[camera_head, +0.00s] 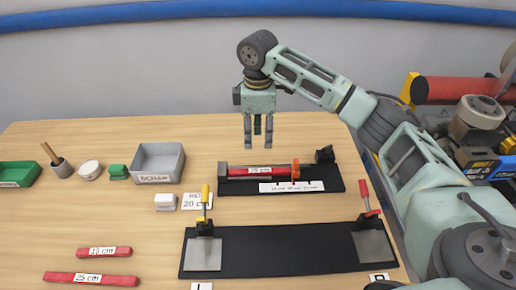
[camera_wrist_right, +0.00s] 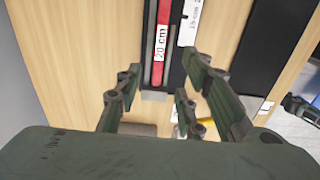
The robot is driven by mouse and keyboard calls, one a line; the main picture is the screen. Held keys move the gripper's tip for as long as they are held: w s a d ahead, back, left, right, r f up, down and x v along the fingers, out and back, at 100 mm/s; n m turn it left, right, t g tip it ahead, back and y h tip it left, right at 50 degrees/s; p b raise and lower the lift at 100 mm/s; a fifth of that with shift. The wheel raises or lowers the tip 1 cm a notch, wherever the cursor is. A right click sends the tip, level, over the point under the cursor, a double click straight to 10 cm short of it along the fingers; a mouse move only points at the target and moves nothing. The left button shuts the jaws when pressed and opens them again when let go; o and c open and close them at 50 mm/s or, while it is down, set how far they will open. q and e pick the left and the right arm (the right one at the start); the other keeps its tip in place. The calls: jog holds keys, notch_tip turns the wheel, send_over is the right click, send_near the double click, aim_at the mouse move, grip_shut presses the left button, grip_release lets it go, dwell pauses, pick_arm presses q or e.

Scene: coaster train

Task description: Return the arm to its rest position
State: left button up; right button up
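My right gripper (camera_head: 258,136) hangs pointing down above the wooden table, over the back black fixture. Its fingers are apart and nothing is between them. The right wrist view also shows the gripper (camera_wrist_right: 165,95) with its fingers spread. Below it, a red bar labelled 20 cm (camera_head: 262,170) lies in the black fixture (camera_head: 325,176); the bar also shows in the wrist view (camera_wrist_right: 158,70). The gripper is clear of the bar. My right arm reaches in from the right side of the head view. My left gripper is not in view.
Two red bars, 15 cm (camera_head: 104,252) and 25 cm (camera_head: 92,279), lie at front left. A black plate (camera_head: 285,250) with a yellow-handled clamp (camera_head: 205,215) and a red-handled clamp (camera_head: 366,212) lies at the front. A grey scrap bin (camera_head: 158,163) stands at the back.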

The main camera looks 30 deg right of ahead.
jog(key=shift+r, duration=0.7)
